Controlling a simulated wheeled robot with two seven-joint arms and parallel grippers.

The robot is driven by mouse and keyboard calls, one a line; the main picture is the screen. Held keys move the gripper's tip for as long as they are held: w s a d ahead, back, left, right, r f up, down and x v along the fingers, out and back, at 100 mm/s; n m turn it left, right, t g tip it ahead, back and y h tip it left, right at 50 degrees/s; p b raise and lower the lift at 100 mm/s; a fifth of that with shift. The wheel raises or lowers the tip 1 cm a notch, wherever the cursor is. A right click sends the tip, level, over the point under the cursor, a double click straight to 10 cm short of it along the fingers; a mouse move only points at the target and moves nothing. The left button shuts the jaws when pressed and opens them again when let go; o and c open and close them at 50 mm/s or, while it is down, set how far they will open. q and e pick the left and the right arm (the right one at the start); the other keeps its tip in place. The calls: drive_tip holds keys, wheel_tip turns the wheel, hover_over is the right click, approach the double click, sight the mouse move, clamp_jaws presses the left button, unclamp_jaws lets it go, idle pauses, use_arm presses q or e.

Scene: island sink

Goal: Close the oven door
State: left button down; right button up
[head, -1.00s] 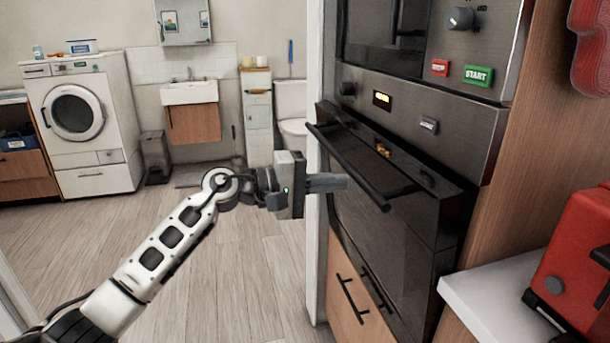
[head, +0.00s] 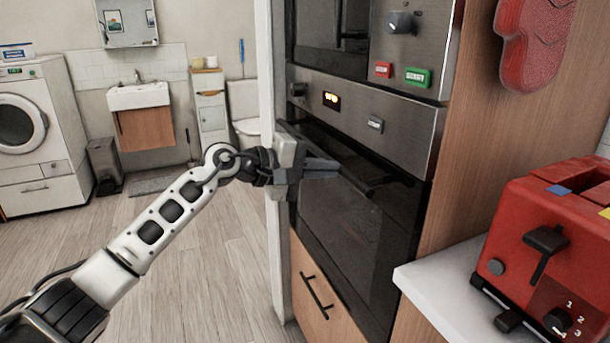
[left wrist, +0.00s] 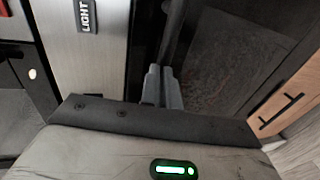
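The oven door (head: 345,215) is a dark glass panel with a long dark bar handle (head: 354,182) near its top. It looks flush with the oven front, or nearly so; any thin gap cannot be told. The door also shows in the left wrist view (left wrist: 225,60). My left gripper (head: 322,169) is in front of the upper left of the door, by the handle. Its two grey fingers lie together in the left wrist view (left wrist: 162,88), with nothing seen between them. Whether they touch the handle is unclear. My right gripper is not in view.
A control panel (head: 395,124) is above the door, and a wooden drawer (head: 318,302) with a dark handle is below. A red toaster (head: 545,240) stands on the white counter (head: 440,285) at right. The floor (head: 200,270) at left is clear.

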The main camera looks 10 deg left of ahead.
use_arm(q)
drive_tip(key=shift+d+r, duration=0.25)
drive_tip(key=shift+d, duration=0.1)
